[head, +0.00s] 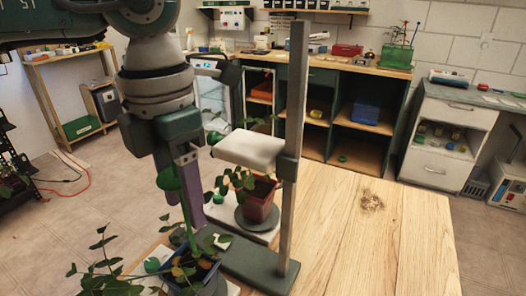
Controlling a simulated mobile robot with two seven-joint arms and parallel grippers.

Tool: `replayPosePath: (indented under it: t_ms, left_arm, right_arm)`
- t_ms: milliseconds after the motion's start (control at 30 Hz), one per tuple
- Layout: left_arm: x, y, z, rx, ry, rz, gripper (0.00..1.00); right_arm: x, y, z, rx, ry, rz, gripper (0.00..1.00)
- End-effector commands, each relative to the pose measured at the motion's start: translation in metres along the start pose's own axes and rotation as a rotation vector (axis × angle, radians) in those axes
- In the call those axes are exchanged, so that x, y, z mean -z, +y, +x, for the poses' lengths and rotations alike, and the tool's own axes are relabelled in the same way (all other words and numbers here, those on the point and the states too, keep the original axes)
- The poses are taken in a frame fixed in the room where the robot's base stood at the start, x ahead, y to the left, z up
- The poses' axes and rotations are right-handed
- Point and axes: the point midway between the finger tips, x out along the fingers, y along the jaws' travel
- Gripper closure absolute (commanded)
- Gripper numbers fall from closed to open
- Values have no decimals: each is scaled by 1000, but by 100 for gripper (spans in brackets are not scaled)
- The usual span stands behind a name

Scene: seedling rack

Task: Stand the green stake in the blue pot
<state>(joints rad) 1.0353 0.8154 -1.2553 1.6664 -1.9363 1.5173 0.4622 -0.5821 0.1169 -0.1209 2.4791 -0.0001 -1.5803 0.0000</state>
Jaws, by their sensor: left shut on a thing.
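My left gripper (184,198) points down from the upper left and is shut on the green stake (187,222). The stake has a round green disc near its top, in front of the purple fingers. Its lower part slants down over the blue pot (207,276) at the bottom of the view. Leaves hide the stake's lower end, so I cannot tell whether it touches the soil. The blue pot holds a leafy plant (110,262) that spreads to the left. My right gripper is not in view.
The wooden table (385,240) is clear at right.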

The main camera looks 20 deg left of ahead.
Motion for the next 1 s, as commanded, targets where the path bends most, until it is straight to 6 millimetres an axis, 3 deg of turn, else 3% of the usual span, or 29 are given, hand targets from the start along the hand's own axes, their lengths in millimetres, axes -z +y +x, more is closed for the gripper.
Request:
replayPosePath:
  t_ms: [1000]
  left_arm:
    - [0, 0, 70, 1, 0, 0, 95]
  right_arm:
    - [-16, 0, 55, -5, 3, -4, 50]
